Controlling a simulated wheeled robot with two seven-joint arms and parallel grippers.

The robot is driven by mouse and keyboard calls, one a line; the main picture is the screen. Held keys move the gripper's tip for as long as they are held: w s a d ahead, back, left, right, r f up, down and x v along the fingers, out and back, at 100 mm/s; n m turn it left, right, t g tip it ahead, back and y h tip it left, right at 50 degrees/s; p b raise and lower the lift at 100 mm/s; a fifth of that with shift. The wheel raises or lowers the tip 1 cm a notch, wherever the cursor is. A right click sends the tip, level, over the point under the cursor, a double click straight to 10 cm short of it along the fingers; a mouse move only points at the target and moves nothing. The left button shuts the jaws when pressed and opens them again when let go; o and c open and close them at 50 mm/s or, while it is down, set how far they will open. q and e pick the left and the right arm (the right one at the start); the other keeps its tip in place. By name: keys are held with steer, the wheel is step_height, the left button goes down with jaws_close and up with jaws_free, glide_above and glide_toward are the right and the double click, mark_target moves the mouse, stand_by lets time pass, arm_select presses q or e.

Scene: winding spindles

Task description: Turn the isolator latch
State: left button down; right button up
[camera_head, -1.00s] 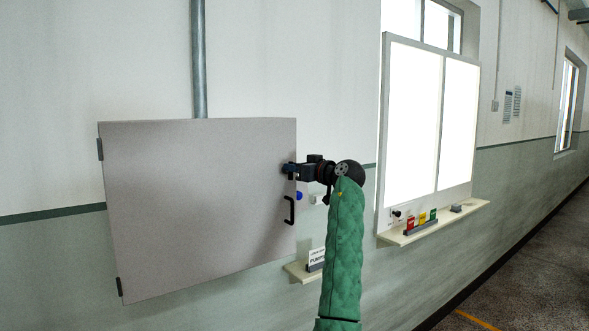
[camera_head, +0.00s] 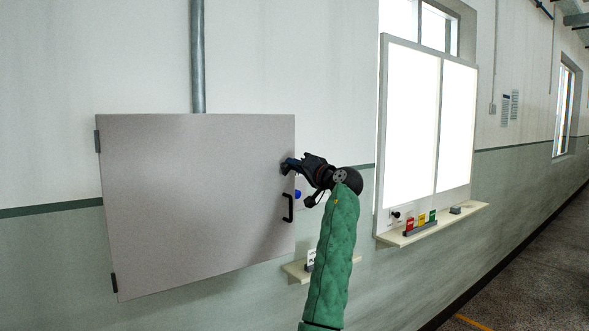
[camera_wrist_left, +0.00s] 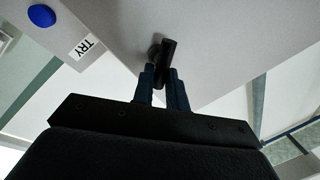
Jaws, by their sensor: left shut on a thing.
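The isolator latch (camera_wrist_left: 168,48) is a dark knob with a short bar on the grey cabinet door (camera_head: 190,200), near its right edge. My left gripper (camera_head: 288,166) is at the door's upper right and is shut on the latch. In the left wrist view the two fingers (camera_wrist_left: 162,76) sit on both sides of the latch bar. In the head view the gripper covers most of the latch. The door looks closed. My right gripper is not in view.
A small shelf (camera_head: 296,271) and a lit board (camera_head: 410,130) are to the right.

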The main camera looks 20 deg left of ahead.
arm_select(q)
steer(key=shift+w+d+f+m+t+h+p, duration=0.15)
steer(key=shift+m+t+p, duration=0.25)
steer(key=shift+m, duration=1.35)
steer(key=shift+s+a+f+m+t+h+p, duration=0.1)
steer(key=shift+f+m+t+h+p, duration=0.25)
steer(key=shift+m, duration=1.45)
steer(key=shift+w+d+r+m+t+p, duration=0.1)
steer(key=shift+m+t+p, duration=0.35)
steer(key=shift+m, duration=1.3)
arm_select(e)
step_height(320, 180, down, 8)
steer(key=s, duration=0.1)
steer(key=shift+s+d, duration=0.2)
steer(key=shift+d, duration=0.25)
arm_select(q)
steer(key=shift+f, duration=0.1)
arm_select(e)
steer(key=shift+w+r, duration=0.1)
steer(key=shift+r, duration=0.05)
arm_select(q)
steer(key=c, duration=1.4)
jaws_free()
steer(key=shift+f, duration=0.1)
